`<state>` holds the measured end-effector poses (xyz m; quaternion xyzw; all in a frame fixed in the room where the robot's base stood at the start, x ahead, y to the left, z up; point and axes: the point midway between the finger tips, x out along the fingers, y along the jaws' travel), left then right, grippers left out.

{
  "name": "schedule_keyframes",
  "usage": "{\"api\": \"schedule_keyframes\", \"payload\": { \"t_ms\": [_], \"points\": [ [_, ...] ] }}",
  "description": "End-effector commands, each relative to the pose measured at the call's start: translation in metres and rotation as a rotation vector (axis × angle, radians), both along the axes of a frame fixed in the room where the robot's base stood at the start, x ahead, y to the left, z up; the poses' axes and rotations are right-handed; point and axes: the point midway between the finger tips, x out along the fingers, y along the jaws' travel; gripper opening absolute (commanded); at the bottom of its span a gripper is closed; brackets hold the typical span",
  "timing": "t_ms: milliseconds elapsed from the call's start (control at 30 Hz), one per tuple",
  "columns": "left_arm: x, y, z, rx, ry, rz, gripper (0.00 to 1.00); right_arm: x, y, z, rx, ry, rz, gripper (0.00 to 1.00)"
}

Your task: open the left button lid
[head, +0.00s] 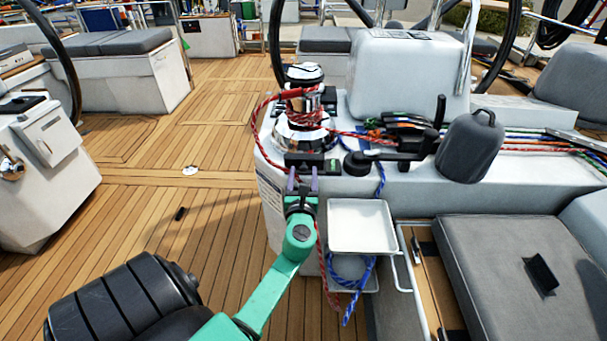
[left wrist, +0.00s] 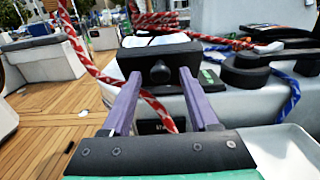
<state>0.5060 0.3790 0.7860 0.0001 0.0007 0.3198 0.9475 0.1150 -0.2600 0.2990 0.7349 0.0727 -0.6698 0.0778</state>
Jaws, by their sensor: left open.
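A small black box-like lid (head: 305,159) sits on the front edge of the white console, below the winch. In the left wrist view this lid (left wrist: 158,62) faces me with a round knob at its middle; I cannot tell if it is shut or raised. My left gripper (head: 302,177) is open, with purple fingers pointing at the lid. In the left wrist view the fingertips of my left gripper (left wrist: 158,76) lie either side of the knob, with a gap between them; contact is unclear. My right gripper is not in view.
A round black knob (head: 357,163) sits right of the lid. A white tray (head: 361,228) and blue rope (head: 350,290) are below. The wooden deck at left is mostly clear.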

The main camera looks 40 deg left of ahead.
Motion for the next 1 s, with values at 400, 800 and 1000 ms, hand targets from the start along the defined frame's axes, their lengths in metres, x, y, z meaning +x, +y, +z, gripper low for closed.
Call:
{"api": "schedule_keyframes", "payload": {
  "t_ms": [400, 800, 1000],
  "points": [
    [-0.0001, -0.0003, -0.0002, 0.0, 0.0, -0.001, 0.0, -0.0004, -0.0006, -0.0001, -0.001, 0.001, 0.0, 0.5],
    [-0.0002, -0.0005, -0.0003, 0.0, 0.0, -0.001, 0.0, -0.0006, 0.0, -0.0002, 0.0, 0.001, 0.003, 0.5],
    [-0.0002, -0.0005, -0.0004, -0.001, 0.001, -0.001, 0.0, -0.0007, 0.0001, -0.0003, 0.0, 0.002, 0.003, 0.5]
  ]
}}
